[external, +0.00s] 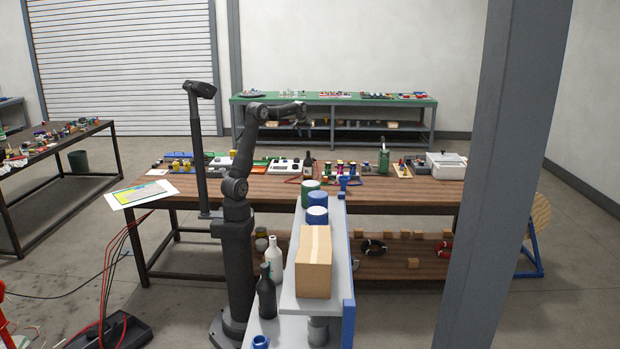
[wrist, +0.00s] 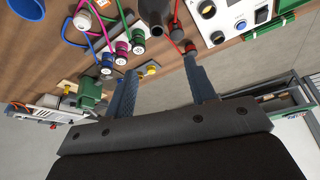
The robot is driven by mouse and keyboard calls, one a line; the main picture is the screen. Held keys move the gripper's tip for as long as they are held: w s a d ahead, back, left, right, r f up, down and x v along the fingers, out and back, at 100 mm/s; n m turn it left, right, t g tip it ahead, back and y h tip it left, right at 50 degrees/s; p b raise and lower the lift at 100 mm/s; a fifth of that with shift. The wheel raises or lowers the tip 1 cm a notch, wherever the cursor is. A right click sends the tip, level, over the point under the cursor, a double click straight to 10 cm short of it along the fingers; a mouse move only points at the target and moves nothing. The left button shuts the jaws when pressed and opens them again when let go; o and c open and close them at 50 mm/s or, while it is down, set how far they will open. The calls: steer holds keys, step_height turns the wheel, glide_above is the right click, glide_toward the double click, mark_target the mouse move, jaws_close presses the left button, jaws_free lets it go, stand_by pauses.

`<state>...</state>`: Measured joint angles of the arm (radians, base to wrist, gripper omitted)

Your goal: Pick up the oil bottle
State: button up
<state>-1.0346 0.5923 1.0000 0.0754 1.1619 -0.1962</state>
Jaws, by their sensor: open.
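A dark bottle with a pale label (external: 307,167), which I take to be the oil bottle, stands upright on the wooden workbench. In the wrist view a dark bottle (wrist: 154,12) shows at the top edge, partly cut off, beyond the fingers. My gripper (external: 303,122) is above the bench, over the bottle and apart from it. In the wrist view my gripper (wrist: 160,68) has its two fingers spread with nothing held between them.
A shelf with a cardboard box (external: 314,262) and a grey post (external: 500,150) are nearer the camera.

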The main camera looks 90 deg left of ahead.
mark_target(309, 153)
steer(key=x, duration=1.2)
steer(key=shift+f, duration=0.1)
steer(key=x, duration=0.5)
steer(key=shift+w+d+f, duration=0.1)
steer(key=shift+d+f, duration=0.1)
steer(key=shift+d, duration=0.1)
steer(key=shift+r, duration=0.1)
jaws_close()
